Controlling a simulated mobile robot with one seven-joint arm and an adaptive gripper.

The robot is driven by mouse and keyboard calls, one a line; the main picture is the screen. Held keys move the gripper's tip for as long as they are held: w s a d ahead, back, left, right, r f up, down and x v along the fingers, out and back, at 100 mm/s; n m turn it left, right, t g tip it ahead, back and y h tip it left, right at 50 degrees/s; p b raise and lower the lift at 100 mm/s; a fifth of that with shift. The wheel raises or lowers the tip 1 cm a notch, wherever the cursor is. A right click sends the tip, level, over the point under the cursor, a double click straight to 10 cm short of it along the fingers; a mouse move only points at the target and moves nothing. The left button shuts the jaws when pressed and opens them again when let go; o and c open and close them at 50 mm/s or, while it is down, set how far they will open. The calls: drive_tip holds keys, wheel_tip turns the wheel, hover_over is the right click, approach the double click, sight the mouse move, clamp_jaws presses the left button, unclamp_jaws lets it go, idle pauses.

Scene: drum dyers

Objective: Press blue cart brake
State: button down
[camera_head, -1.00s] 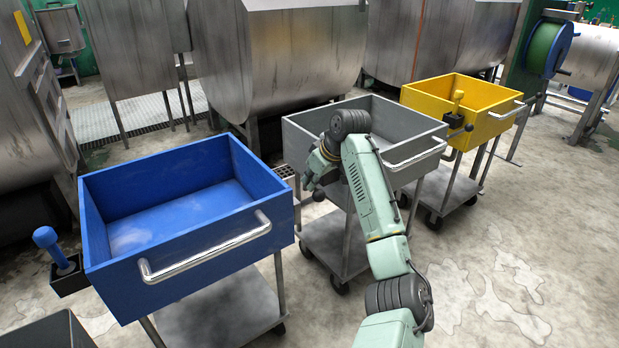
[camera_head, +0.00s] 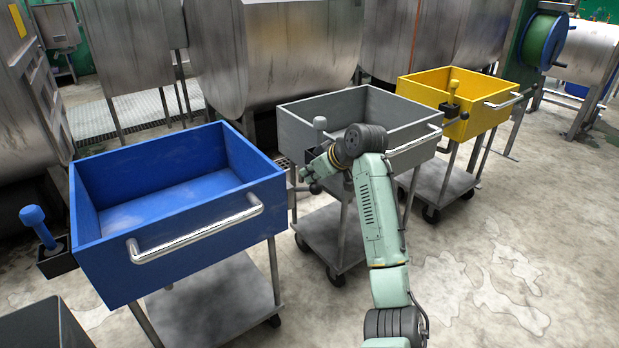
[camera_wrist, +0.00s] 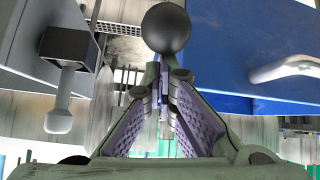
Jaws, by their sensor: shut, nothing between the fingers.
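The blue cart (camera_head: 180,255) stands at left, with a blue-handled lever (camera_head: 35,225) in a black box on its left side. A dark ball knob (camera_head: 315,188) sits beside its right wall, apparently on a short rod. My gripper (camera_head: 306,174) is shut and empty, in the gap between the blue and grey carts, close to this knob. In the wrist view the dark ball (camera_wrist: 166,28) lies just beyond my closed fingertips (camera_wrist: 164,78), with the blue cart (camera_wrist: 225,50) at right. Whether the fingers touch the ball I cannot tell.
The grey cart (camera_head: 300,130) is close by my arm; its grey lever (camera_wrist: 62,95) shows at left in the wrist view. The yellow cart (camera_head: 415,93) stands behind it at right. Metal drums line the back. The floor at right is clear.

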drive_tip(key=s+d+f+t+y+b, duration=0.1)
drive_tip(key=f+b, duration=0.4)
drive_tip(key=b, duration=0.5)
drive_tip(key=s+d+f+t+y+b, duration=0.2)
drive_tip(key=f+t+b, duration=0.4)
drive_tip(key=b, duration=0.5)
drive_tip(key=s+y, duration=0.1)
drive_tip(key=y, duration=0.1)
drive_tip(key=shift+f+y, duration=0.15)
drive_tip(key=shift+y, duration=0.25)
drive_tip(key=shift+s+b, duration=0.1)
drive_tip(key=shift+b, duration=0.25)
